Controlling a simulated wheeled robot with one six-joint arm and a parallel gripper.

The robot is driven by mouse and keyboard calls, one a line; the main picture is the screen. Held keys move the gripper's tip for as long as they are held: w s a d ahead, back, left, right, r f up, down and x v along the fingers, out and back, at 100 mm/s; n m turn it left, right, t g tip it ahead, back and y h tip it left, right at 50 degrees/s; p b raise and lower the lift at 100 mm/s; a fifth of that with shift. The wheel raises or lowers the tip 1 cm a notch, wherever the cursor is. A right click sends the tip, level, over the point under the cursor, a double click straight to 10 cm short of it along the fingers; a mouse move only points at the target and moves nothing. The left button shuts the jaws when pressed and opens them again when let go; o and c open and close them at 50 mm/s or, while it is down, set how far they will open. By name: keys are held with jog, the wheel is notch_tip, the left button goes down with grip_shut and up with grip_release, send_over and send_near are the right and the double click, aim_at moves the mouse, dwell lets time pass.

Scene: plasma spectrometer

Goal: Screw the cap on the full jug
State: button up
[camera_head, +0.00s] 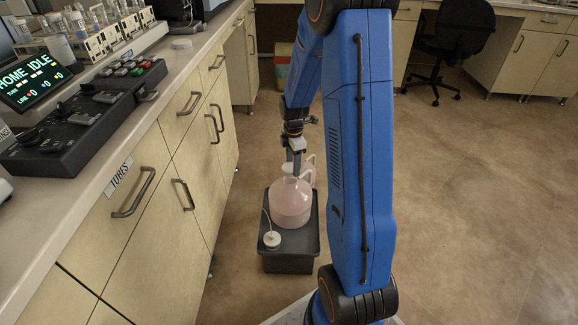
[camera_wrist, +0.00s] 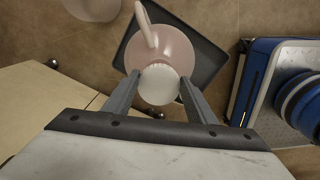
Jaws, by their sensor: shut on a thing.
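The full jug (camera_head: 291,206), translucent with pinkish liquid, stands upright in a dark grey tray (camera_head: 309,250) on the floor. It also shows in the wrist view (camera_wrist: 171,48), with its handle toward the top. A white round cap (camera_wrist: 159,85) lies between my fingers at the jug's mouth. My gripper (camera_head: 291,168) points down over the jug's neck. In the wrist view my gripper (camera_wrist: 160,92) has a finger on each side of the cap and is shut on it. I cannot tell whether the cap's thread is engaged.
A white cap with a thin tube (camera_head: 272,239) sits at the tray's front end. Another pale container (camera_wrist: 93,6) stands on the floor beside the tray. Cabinets (camera_head: 175,190) with protruding handles line the left. The floor (camera_head: 470,180) to the right is clear.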

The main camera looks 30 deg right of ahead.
jog(key=shift+f, duration=1.65)
jog(key=shift+f, duration=1.25)
dwell(0.7)
jog(key=m, duration=0.7)
jog(key=shift+w, duration=0.1)
jog(key=m, duration=0.3)
jog(key=shift+m, duration=0.4)
jog(key=m, duration=0.3)
jog(key=shift+c, duration=0.5)
jog(key=o, duration=1.2)
